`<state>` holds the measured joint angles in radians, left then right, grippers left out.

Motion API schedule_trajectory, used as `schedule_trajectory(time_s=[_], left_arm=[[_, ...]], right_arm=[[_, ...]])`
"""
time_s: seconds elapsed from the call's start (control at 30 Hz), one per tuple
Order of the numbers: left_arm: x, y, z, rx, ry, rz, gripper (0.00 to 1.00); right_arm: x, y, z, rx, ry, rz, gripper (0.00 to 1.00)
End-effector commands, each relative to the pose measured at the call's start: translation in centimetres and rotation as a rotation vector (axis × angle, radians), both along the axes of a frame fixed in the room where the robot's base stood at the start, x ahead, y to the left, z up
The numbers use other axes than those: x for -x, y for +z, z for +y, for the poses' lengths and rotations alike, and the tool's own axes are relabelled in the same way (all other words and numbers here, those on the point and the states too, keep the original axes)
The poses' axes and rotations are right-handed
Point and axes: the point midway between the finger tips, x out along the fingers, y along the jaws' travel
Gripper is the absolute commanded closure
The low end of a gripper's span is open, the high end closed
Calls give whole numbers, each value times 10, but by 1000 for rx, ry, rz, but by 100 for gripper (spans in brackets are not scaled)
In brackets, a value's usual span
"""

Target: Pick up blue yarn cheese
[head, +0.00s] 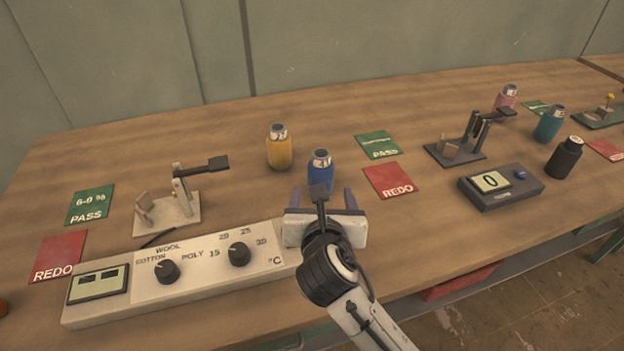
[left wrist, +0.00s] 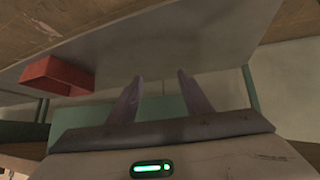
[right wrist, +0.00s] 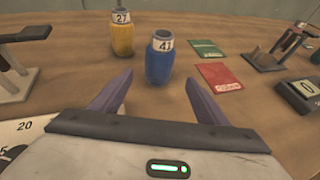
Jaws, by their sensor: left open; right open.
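The blue yarn cheese (head: 320,173) stands upright on the wooden table, with a pale top. In the right wrist view the blue cheese (right wrist: 159,63) carries a label reading 41 and stands just beyond and between the fingertips. My right gripper (head: 322,193) is open and empty; its fingers also show in the right wrist view (right wrist: 158,80). My left gripper (left wrist: 161,80) is open and empty, facing a grey surface; it is not in the head view.
A yellow yarn cheese (head: 279,149) stands behind and left of the blue one. A control box with knobs (head: 200,262) lies left of my right gripper. A red REDO card (head: 391,181) and a green PASS card (head: 379,145) lie to the right. A red box (left wrist: 58,77) shows in the left wrist view.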

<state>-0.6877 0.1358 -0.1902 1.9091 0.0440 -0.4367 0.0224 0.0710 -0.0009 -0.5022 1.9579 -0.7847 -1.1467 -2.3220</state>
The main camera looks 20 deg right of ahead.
Motion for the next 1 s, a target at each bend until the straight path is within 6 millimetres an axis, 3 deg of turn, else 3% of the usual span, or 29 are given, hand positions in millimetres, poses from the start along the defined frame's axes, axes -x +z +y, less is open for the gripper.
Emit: schedule_trajectory(time_s=[0.7,1.0], left_arm=[[-1,-10,0,0,0,-2,55],[-1,-10,0,1,0,-3,55]], right_arm=[[-81,-28,-21,23,2,11,32],[-93,-33,-24,21,4,11,32]])
